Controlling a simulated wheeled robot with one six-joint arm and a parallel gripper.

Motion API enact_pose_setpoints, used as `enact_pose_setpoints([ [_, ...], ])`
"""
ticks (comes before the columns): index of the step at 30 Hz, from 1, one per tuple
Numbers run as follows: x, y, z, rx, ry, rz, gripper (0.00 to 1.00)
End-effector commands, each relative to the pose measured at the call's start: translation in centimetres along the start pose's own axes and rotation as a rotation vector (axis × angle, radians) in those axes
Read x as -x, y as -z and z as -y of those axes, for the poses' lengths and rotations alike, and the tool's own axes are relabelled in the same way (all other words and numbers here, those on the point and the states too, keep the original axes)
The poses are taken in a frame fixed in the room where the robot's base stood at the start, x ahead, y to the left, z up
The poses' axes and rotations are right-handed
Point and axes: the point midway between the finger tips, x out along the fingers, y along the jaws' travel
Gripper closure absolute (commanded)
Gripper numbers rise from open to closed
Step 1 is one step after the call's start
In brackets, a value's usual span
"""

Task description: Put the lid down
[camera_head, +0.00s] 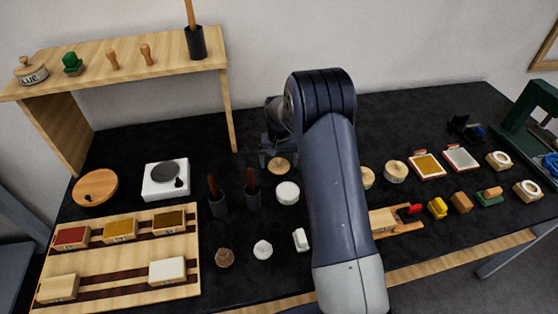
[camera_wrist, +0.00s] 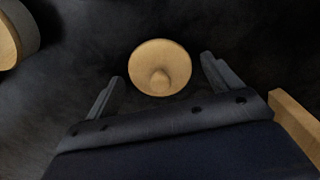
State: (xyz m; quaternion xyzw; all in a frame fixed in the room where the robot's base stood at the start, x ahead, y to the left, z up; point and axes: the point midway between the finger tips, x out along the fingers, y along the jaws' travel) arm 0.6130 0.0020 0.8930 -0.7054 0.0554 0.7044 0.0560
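The lid (camera_wrist: 160,67) is a round, pale wooden disc with a small knob. In the wrist view it lies between and just beyond the fingertips of my gripper (camera_wrist: 163,70), with dark gaps on both sides. In the head view a round wooden disc (camera_head: 279,166), apparently this lid, shows on the black table just below my gripper (camera_head: 276,154). My gripper is open, with its fingers spread and nothing between them touching the lid. My arm hides part of the table to the right.
A white round jar (camera_head: 288,193) stands close in front. Dark cups (camera_head: 218,204) with sticks are to the left. The wooden shelf's leg (camera_head: 229,110) is near, left of my gripper. Wooden round items (camera_head: 396,172) and pads lie right. Bare table shows behind the white scale (camera_head: 166,190).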

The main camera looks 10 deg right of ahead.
Motion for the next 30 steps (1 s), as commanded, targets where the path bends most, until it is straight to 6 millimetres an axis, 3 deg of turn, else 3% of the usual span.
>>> enact_pose_setpoints([
  [11,1.0,0.1,0.0,0.0,0.001,-0.003,0.15],
  [24,9.8,0.1,0.0,0.0,0.001,-0.004,0.15],
  [30,11.9,0.0,0.0,0.0,0.0,-0.001,0.15],
])
